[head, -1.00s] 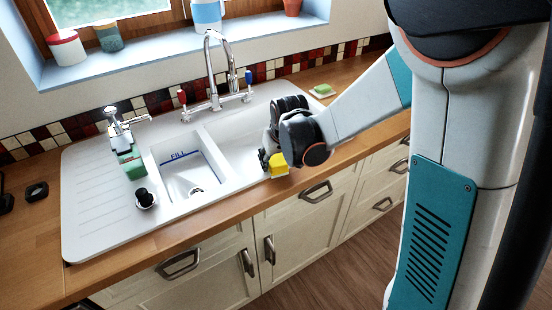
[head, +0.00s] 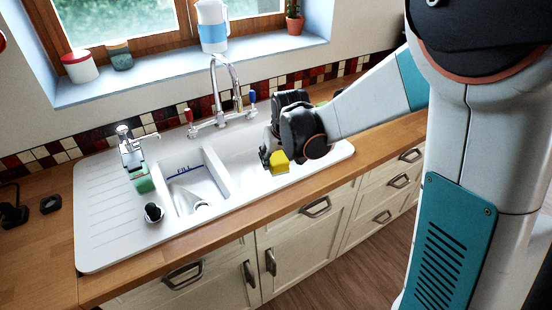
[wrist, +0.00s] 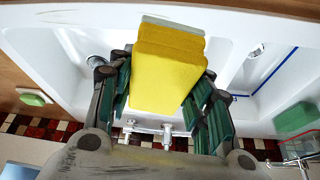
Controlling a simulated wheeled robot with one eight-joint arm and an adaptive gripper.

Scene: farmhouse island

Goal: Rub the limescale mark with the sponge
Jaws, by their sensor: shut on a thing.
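My gripper (head: 272,160) is shut on the yellow sponge (head: 279,164), over the right-hand basin of the white sink (head: 105,215). In the wrist view the sponge (wrist: 165,75) sits between the two green-padded fingers, with a paler grey layer along its far edge. I cannot tell whether the sponge touches the sink.
A chrome tap (head: 225,95) stands behind the basins. The left basin has a blue FILL line (head: 183,171).

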